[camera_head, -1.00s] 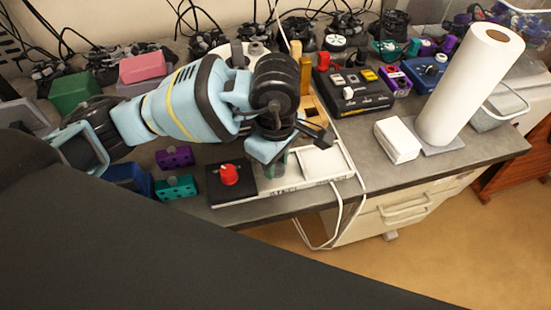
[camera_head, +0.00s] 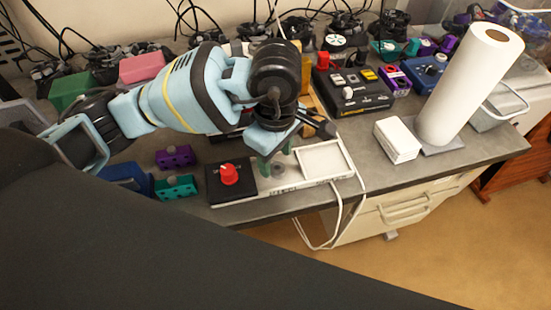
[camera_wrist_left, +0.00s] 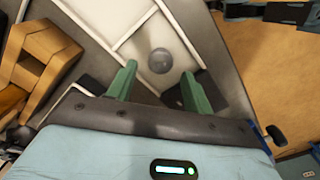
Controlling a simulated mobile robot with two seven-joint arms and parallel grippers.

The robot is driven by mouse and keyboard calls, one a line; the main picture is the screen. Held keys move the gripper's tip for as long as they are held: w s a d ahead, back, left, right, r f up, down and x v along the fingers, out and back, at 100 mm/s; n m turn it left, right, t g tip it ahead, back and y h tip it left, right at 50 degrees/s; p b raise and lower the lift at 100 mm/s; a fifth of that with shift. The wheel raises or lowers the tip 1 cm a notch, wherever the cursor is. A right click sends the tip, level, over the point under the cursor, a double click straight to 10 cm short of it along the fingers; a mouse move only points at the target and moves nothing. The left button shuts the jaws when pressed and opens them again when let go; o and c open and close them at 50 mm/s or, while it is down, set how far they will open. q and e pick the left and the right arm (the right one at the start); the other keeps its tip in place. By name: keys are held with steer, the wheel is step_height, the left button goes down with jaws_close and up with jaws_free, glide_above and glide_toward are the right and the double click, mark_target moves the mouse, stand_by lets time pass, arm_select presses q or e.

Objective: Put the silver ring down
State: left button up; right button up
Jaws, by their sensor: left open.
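The silver ring (camera_head: 278,170) is a small grey round piece lying on the white tray-like board (camera_head: 256,197) near the front of the bench. In the left wrist view the ring (camera_wrist_left: 160,60) lies flat on the pale board surface, just beyond the fingertips. My left gripper (camera_head: 278,164) points down above the board. Its two green fingers (camera_wrist_left: 159,69) are spread apart, with nothing between them, and the ring is apart from both. My right gripper is not in view.
A black box with a red knob (camera_head: 229,180) stands left of the ring. Teal (camera_head: 177,187) and purple (camera_head: 175,157) blocks lie further left. A black control box (camera_head: 350,92), white box (camera_head: 398,140) and paper roll (camera_head: 470,85) stand right. The bench's front edge is close.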

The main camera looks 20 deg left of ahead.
mark_target(276, 167)
arm_select(q)
step_height(276, 167, up, 10)
stand_by(0.3)
steer(key=shift+f, duration=0.15)
stand_by(0.3)
